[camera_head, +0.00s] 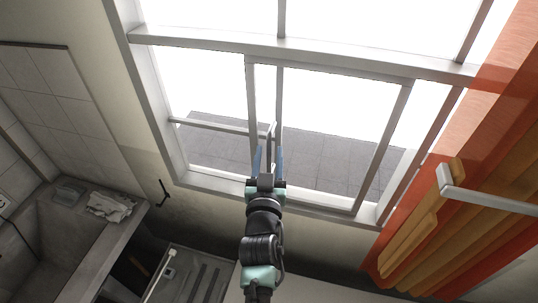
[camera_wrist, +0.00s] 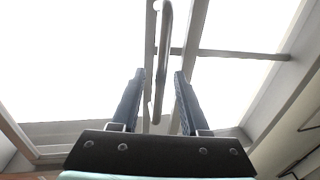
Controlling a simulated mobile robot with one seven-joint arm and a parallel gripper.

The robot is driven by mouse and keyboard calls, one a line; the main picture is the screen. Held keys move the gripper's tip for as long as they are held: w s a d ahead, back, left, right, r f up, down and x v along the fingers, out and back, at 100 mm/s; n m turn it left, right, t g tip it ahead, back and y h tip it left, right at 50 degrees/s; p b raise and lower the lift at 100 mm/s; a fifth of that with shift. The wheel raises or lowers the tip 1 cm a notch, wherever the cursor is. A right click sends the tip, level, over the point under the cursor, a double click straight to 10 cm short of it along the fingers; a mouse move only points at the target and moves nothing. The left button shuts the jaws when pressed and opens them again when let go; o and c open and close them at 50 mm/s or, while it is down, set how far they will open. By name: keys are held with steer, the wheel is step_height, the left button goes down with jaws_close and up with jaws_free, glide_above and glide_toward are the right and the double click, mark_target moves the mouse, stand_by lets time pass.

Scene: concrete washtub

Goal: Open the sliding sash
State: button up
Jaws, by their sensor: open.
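The sliding sash (camera_head: 383,140) is a pale grey framed pane in the lower part of the window. Its left upright (camera_head: 251,95) stands near the middle of the opening. A thin upright handle (camera_head: 271,131) shows by that upright, and in the wrist view it is a curved metal bar (camera_wrist: 163,50). My gripper (camera_head: 268,152) is open in front of the handle, its two blue fingers pointing at the window. In the wrist view my gripper (camera_wrist: 160,73) has the bar's lower part between its fingers. I see no clear contact, and depth is hard to judge.
The fixed window frame (camera_head: 300,50) surrounds the sash. An orange curtain (camera_head: 500,80) and wooden slats (camera_head: 440,225) with a pale bar (camera_head: 500,203) stand at right. A concrete washtub (camera_head: 75,240) with a cloth (camera_head: 110,206) is at lower left.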

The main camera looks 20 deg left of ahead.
jaws_close()
stand_by(1.4)
